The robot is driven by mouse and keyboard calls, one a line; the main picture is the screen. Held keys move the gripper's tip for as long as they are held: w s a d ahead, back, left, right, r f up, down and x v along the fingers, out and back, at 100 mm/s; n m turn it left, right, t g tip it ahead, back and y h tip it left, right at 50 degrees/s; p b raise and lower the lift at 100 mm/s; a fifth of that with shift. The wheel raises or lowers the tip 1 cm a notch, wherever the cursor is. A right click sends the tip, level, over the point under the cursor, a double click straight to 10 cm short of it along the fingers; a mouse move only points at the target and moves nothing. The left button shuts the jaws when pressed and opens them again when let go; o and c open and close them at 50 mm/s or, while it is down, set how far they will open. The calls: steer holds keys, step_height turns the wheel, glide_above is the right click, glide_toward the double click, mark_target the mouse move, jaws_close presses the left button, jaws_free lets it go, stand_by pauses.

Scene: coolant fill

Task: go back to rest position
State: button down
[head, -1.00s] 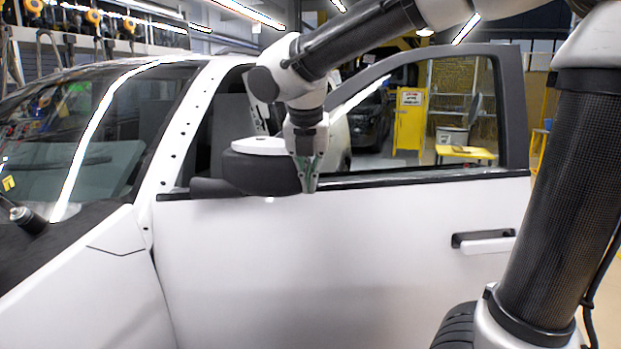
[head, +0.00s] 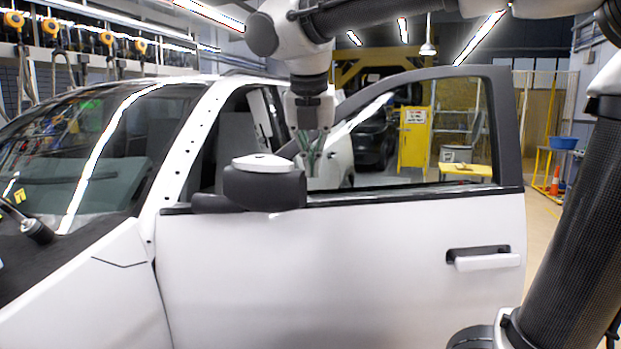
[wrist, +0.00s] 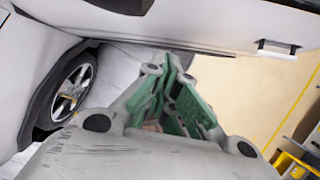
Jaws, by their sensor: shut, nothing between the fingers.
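My gripper (head: 309,172) hangs from my arm in the head view, pointing down just right of the black side mirror (head: 262,190) with its white cap. It is in front of the window opening of the white car door (head: 340,260). In the wrist view my gripper (wrist: 176,68) shows green fingers drawn together, with nothing between them. The door also shows in the wrist view (wrist: 215,18), at the top. Whether the gripper touches the mirror I cannot tell; it looks apart from it.
A car wheel (wrist: 72,88) stands at the left of the wrist view. Bare floor (wrist: 240,90) lies at the right there. A yellow cabinet (head: 413,140), a blue basin (head: 563,143) and an orange cone (head: 554,181) stand beyond the door.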

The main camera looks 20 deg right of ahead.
steer(key=s+d+f+m+y, duration=0.1)
steer(key=s+d+f+m, duration=0.3)
steer(key=m, duration=0.6)
steer(key=s+a+f+m+y, duration=0.1)
steer(key=f+m, duration=0.4)
steer(key=m, duration=0.4)
steer(key=s+d+f+m, duration=0.6)
steer(key=s+d+m, duration=0.4)
steer(key=d+m, duration=0.2)
steer(key=shift+s+d, duration=0.35)
steer(key=shift+d, duration=0.45)
